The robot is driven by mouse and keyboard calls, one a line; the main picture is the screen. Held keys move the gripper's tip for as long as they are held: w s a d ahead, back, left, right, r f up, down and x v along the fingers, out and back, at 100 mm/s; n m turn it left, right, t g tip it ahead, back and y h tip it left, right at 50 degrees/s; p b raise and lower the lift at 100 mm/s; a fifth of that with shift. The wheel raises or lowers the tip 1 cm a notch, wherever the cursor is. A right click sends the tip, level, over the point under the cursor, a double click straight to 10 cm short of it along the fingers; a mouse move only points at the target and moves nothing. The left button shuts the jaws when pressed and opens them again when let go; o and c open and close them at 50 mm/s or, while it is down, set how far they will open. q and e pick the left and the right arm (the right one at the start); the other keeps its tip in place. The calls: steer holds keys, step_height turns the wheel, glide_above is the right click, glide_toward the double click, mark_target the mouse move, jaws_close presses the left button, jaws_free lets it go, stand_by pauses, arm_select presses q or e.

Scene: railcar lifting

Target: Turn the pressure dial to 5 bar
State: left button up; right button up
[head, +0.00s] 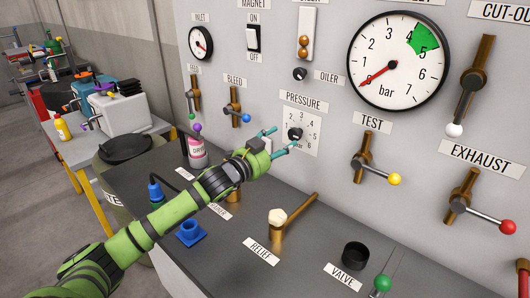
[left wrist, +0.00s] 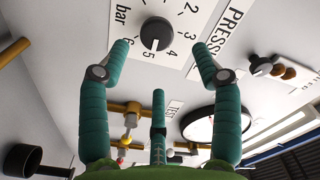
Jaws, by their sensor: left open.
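The pressure dial is a dark round knob (head: 295,134) on a white numbered plate (head: 312,143) under the PRESSURE label. In the left wrist view the knob (left wrist: 156,33) has a pale mark that seems to point between 4 and 5. My left gripper (head: 276,142) is open in front of the dial. In the left wrist view its two teal fingertips (left wrist: 161,48) lie on either side of the knob with gaps; contact is not visible. A third finger shows below.
Bleed lever (head: 234,107) and test lever (head: 365,158) stick out on either side of the dial. Below, the dark console top (head: 226,262) carries the relief lever (head: 290,215), a black cup (head: 355,255) and a pink can (head: 197,152). A green-knobbed lever (head: 381,284) stands front right.

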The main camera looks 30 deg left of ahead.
arm_select(q)
steer(key=s, duration=0.6)
steer(key=shift+s+a, duration=0.15)
steer(key=shift+a, duration=0.25)
steer(key=shift+r, duration=0.15)
steer(key=shift+c, duration=0.2)
steer(key=n+p, duration=0.5)
steer(key=n, duration=0.4)
glide_toward(293, 137)
steer(key=w, duration=0.3)
steer(key=shift+w+d+r+p, duration=0.1)
steer(key=shift+w+d+p, duration=0.15)
steer(key=shift+w, duration=0.8)
steer(key=shift+w+d+f+p, duration=0.1)
steer(key=shift+w+d+p, duration=0.15)
steer(key=shift+w, duration=0.8)
steer(key=shift+w+d+r+p, duration=0.15)
steer(key=shift+w+p, duration=0.1)
steer(key=shift+w, duration=0.8)
steer(key=c, duration=1.1)
steer(key=shift+m, duration=0.3)
steer(key=shift+c, duration=0.2)
